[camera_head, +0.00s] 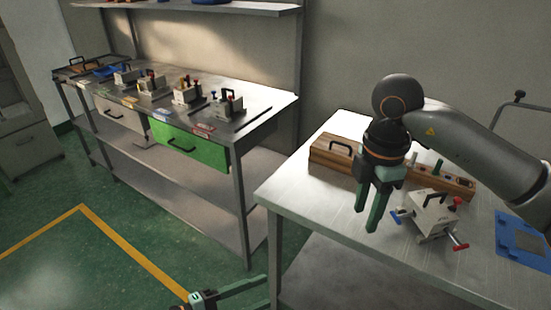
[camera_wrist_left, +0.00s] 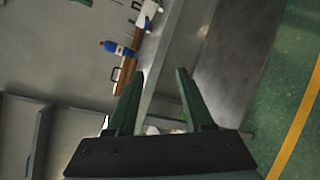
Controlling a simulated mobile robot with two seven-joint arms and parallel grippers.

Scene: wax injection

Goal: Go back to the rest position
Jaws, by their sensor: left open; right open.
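My right gripper (camera_head: 367,219) hangs fingers down over the right table (camera_head: 300,190), near its front edge. It is open with nothing between its fingers. A light metal mold (camera_head: 432,218) with blue and red knobs and a black handle stands on the table just right of it, apart from the fingers. My left gripper (camera_head: 258,296) shows only partly at the bottom edge of the head view, low in front of the tables. In the left wrist view its two green fingers (camera_wrist_left: 160,74) are spread and empty.
A wooden box (camera_head: 335,155) with a black handle lies behind my right gripper. A blue mat (camera_head: 527,243) lies at the table's right. The left bench (camera_head: 260,100) carries several molds above a green drawer (camera_head: 188,145). Green floor (camera_head: 120,245) between is clear.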

